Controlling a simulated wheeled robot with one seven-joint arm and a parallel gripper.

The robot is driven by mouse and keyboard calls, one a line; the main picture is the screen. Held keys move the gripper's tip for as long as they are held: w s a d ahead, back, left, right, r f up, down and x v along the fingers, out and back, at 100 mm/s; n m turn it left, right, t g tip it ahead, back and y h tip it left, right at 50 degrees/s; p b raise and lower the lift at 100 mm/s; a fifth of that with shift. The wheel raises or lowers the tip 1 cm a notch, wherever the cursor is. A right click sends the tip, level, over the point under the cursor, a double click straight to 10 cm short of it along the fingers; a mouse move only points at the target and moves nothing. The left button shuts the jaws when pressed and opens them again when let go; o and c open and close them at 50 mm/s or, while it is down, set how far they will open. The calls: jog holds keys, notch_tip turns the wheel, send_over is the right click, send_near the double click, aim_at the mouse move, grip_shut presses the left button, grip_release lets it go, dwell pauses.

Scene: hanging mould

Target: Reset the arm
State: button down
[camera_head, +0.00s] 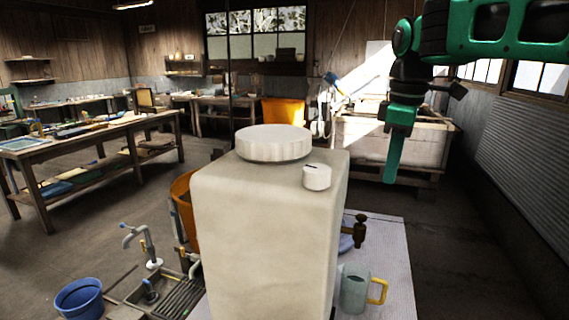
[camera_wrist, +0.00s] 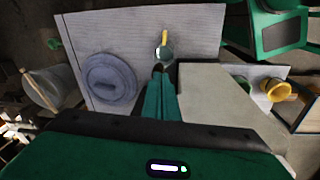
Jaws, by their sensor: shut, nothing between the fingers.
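My gripper (camera_head: 391,178) hangs in the air with its green fingers pointing down, right of the tall beige block-shaped container (camera_head: 265,230). It is shut and empty. In the wrist view the closed fingers (camera_wrist: 160,78) point towards a mug with a yellow handle (camera_wrist: 163,50), and the container (camera_wrist: 215,90) lies to their right. The container has a wide white round lid (camera_head: 273,143) and a small white knob (camera_head: 317,177) on top. The mug (camera_head: 355,290) stands on a pale surface (camera_head: 395,245) right of the container.
A round grey-blue disc (camera_wrist: 110,82) lies on the pale surface. A sink (camera_head: 165,290), a blue bucket (camera_head: 79,299) and an orange bucket (camera_head: 183,205) are at the left. A pale crate (camera_head: 400,150) stands behind my gripper.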

jog(key=s+d+f+m, duration=1)
jog(key=s+d+f, duration=0.15)
jog(key=s, duration=0.25)
jog(key=s+d+f+m+g, duration=0.1)
jog(key=s+d+f+m, duration=0.2)
jog(key=s+f+m, duration=0.5)
jog(key=s+f, duration=0.1)
jog(key=s, duration=0.3)
jog(key=shift+s+f, duration=0.3)
jog(key=shift+f, duration=0.1)
jog(key=shift+d, duration=0.1)
jog(key=shift+w+f+g, duration=0.2)
jog(key=shift+w+g, duration=0.1)
jog(key=shift+w, duration=0.35)
